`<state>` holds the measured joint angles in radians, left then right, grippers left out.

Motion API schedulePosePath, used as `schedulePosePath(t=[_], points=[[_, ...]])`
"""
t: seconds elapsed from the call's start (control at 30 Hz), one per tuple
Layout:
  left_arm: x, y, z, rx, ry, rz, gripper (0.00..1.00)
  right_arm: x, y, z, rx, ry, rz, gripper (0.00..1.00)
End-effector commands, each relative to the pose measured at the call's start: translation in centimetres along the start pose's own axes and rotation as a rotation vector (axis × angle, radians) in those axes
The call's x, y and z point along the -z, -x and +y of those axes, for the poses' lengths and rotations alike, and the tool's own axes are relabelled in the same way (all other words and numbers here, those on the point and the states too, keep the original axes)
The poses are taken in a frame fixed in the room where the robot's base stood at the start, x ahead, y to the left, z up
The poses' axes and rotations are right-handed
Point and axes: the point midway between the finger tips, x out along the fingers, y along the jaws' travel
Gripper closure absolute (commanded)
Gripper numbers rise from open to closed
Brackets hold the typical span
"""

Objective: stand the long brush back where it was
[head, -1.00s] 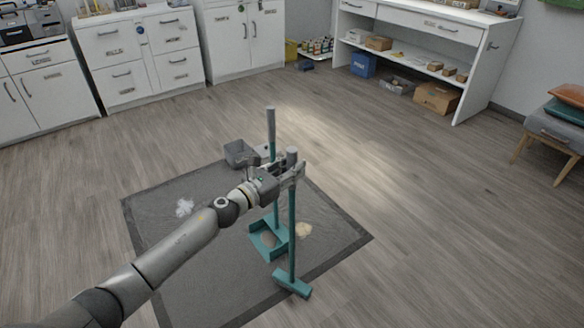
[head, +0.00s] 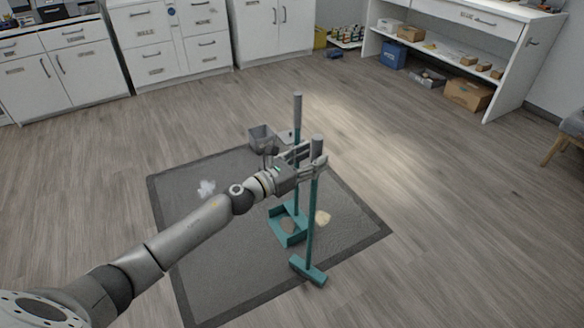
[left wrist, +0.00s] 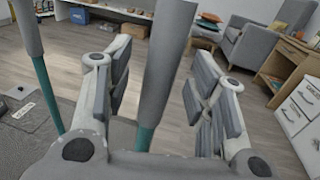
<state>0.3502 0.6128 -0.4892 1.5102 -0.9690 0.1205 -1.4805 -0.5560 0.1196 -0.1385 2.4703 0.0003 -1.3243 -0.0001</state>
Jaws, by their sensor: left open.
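The long brush stands upright, its teal head (head: 308,270) on the floor at the mat's front right border. Its handle rises to a grey grip (head: 317,148). My left gripper (head: 306,158) is open around the grey grip. In the left wrist view the grip (left wrist: 168,50) passes between the two spread fingers, with gaps showing on both sides. The teal long-handled dustpan (head: 288,238) stands just behind on the mat, its own grey-topped handle (head: 298,108) upright; this handle also shows at the left in the wrist view (left wrist: 28,28). My right gripper is not in view.
The dark mat (head: 215,290) holds a white crumpled clump (head: 206,188), a beige clump (head: 322,217) and a grey bin (head: 262,138) at its back edge. White cabinets and a shelf desk (head: 505,50) line the back. The floor on the right is clear.

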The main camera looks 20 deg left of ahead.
Motion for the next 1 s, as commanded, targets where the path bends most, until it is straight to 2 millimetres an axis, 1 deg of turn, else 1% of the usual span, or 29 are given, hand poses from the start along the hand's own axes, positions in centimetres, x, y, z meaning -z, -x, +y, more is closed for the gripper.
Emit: schedulePosePath(t=[0.03,0.2,0.4,0.5,0.7,0.9,0.97,1.0], points=[[0.1,1.1,-0.1,0.001,-0.001,0.003,0.50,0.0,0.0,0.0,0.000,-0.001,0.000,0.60],[0.1,4.3,-0.1,0.001,0.000,0.002,0.50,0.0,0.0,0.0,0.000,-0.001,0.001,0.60],[0.1,7.4,-0.1,0.002,0.001,0.001,0.50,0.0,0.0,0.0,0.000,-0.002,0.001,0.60],[0.0,8.5,0.0,0.000,0.002,0.000,0.50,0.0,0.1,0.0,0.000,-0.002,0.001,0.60],[-0.1,9.7,-0.1,0.001,0.001,-0.001,0.50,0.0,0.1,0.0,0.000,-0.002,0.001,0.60],[-0.1,9.8,0.0,0.001,0.000,-0.002,0.50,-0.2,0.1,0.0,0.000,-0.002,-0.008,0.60],[-0.2,9.9,-0.3,-0.017,0.054,-0.013,0.50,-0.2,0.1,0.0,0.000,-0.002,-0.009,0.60],[-0.3,10.0,-0.5,-0.040,0.122,-0.026,0.50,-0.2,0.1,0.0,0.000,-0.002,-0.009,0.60]])
